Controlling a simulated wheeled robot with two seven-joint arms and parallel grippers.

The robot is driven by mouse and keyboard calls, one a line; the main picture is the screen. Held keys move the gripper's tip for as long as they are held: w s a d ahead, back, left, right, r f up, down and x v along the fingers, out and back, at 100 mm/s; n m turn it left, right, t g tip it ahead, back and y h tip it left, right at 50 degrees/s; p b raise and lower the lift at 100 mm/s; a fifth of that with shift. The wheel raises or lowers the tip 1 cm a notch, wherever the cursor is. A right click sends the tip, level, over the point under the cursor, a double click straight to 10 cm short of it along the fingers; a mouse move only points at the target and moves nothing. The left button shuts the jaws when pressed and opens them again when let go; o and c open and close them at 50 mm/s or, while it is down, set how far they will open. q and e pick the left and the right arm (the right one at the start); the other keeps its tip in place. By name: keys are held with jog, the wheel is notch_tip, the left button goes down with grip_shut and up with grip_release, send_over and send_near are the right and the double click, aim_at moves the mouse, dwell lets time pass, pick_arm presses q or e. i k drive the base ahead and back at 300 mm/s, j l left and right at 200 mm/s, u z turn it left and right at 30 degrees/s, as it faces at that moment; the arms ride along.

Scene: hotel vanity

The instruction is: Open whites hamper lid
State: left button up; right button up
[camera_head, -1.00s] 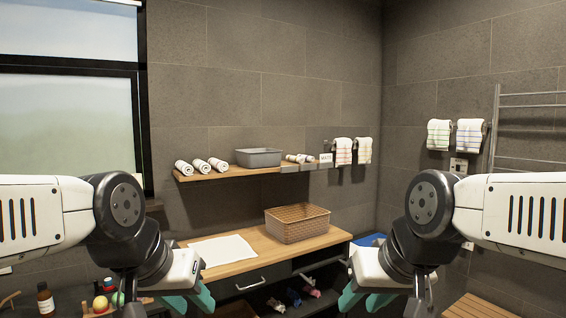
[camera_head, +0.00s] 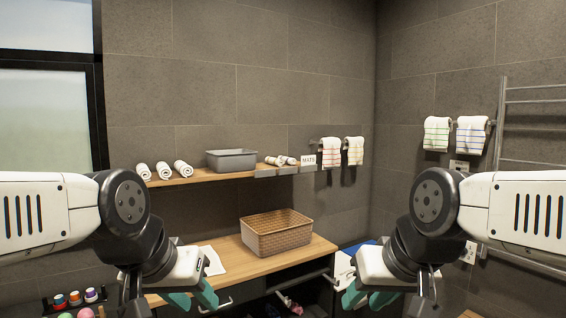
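I cannot clearly identify a whites hamper or its lid. A white-sided object with blue on top (camera_head: 358,246) stands at the right end of the wooden counter. It is partly hidden behind my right gripper, and I cannot tell whether it is a hamper. My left gripper (camera_head: 194,299) has teal fingers spread apart, empty, in front of the counter's left part. My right gripper (camera_head: 366,299) also has its teal fingers apart and empty, in front of the counter's right end. Neither visibly touches anything.
The wooden counter (camera_head: 240,270) holds a woven basket (camera_head: 275,235) and a white cloth (camera_head: 212,258). A shelf (camera_head: 200,179) above carries rolled towels and a grey bin (camera_head: 231,160). Small bottles (camera_head: 75,298) stand at lower left. A towel rail (camera_head: 500,130) is on the right wall.

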aim_at(343, 272)
jog(key=z, duration=0.5)
jog(key=i+u, duration=0.15)
jog(key=i, duration=0.6)
jog(key=i+u, duration=0.15)
jog(key=i, duration=0.6)
jog(key=i+l+u, duration=0.2)
jog(key=i, duration=0.5)
